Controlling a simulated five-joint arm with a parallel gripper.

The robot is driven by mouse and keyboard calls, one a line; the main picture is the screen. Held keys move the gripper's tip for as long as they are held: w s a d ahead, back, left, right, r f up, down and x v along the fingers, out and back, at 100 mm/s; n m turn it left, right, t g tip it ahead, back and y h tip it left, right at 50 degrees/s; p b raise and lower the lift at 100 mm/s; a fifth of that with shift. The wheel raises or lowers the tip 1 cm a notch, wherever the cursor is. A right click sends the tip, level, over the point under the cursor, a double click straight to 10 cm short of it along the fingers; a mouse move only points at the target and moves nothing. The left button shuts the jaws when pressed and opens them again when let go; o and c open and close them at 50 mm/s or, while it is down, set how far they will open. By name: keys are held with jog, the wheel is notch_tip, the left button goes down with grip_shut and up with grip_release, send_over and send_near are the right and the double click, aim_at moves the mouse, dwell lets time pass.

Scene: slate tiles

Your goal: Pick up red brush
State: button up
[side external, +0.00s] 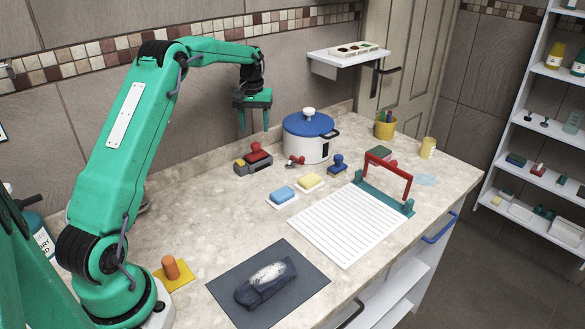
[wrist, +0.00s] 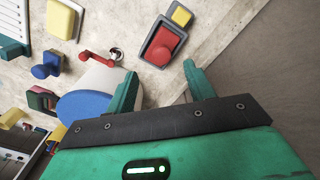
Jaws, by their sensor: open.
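A red, round-knobbed piece (side external: 256,155) sits in a dark grey holder (side external: 253,168) at the back of the counter, with a small yellow block (side external: 240,163) at its left. The wrist view shows the red piece (wrist: 165,44) and yellow block (wrist: 181,16) from above. A smaller red-handled item (side external: 299,160) lies to the right, before the pot; it also shows in the wrist view (wrist: 93,58). I cannot tell for sure which is the red brush. My gripper (side external: 253,120) is open and empty, well above the grey holder, fingers pointing down.
A white pot with blue lid (side external: 308,128) stands right of my gripper. A blue knobbed piece (side external: 338,164), blue sponge (side external: 283,195) and yellow sponge (side external: 310,181) lie nearer the front. A red-handled frame (side external: 388,174) stands by a white ribbed board (side external: 340,225). The wall is close behind.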

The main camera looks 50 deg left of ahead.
aim_at(255, 143)
jog(key=shift+a+f, duration=0.1)
jog(key=shift+f, duration=0.15)
jog(key=shift+f, duration=1.2)
jog(key=shift+f, duration=0.1)
jog(key=shift+a+f, duration=0.1)
jog(key=shift+f, duration=2.45)
jog(key=shift+c, duration=0.2)
jog(key=c, duration=1)
